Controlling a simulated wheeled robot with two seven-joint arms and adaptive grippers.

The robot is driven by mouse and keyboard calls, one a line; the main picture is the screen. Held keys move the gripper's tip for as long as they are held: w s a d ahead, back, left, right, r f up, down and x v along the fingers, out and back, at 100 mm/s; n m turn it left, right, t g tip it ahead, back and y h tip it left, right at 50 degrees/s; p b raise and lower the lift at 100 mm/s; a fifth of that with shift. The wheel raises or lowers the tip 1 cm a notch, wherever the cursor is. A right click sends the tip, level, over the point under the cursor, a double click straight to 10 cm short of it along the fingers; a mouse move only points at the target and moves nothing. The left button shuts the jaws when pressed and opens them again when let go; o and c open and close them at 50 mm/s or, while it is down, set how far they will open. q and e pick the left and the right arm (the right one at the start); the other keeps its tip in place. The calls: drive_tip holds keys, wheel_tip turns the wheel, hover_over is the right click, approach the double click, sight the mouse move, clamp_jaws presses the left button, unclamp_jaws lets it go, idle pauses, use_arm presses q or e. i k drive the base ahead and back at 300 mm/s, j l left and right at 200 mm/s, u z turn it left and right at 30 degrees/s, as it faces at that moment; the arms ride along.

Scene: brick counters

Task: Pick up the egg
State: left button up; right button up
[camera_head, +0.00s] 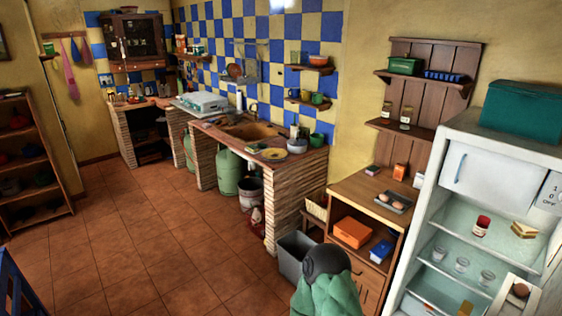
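A small brown, rounded thing that looks like an egg (520,290) sits in the door rack of the open fridge (455,135) at the lower right. A dark tray (393,202) on the wooden cabinet holds small pale brown, rounded things (398,204) that may also be eggs; they are too small to be sure. Neither of my grippers is in view, so I cannot see whether they are open or shut.
The wooden cabinet (350,186) stands left of the fridge. A grey bin (293,257) and a green shape with a dark rounded top (328,290), which I cannot identify, are in front. The tiled floor (150,240) at left is clear. The brick counter (285,200) lies beyond.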

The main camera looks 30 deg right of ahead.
sight(398, 205)
drive_tip(key=i+l+z, duration=0.2)
drive_tip(key=i+z, duration=0.15)
drive_tip(key=i, duration=0.25)
drive_tip(key=i+l+z, duration=0.1)
drive_tip(key=i+z, duration=0.25)
drive_tip(key=i, duration=0.2)
drive_tip(key=i+j+z, duration=0.1)
drive_tip(key=i+z, duration=0.25)
drive_tip(key=i, duration=0.25)
drive_tip(key=i+j+z, duration=0.3)
drive_tip(key=i, duration=0.3)
drive_tip(key=i+z, duration=0.25)
drive_tip(key=z, duration=0.2)
drive_tip(key=i+z, duration=0.2)
drive_tip(key=z, duration=0.2)
drive_tip(key=i+j+z, duration=0.15)
drive_tip(key=z, duration=0.3)
drive_tip(key=i+j+z, duration=0.25)
drive_tip(key=z, duration=0.15)
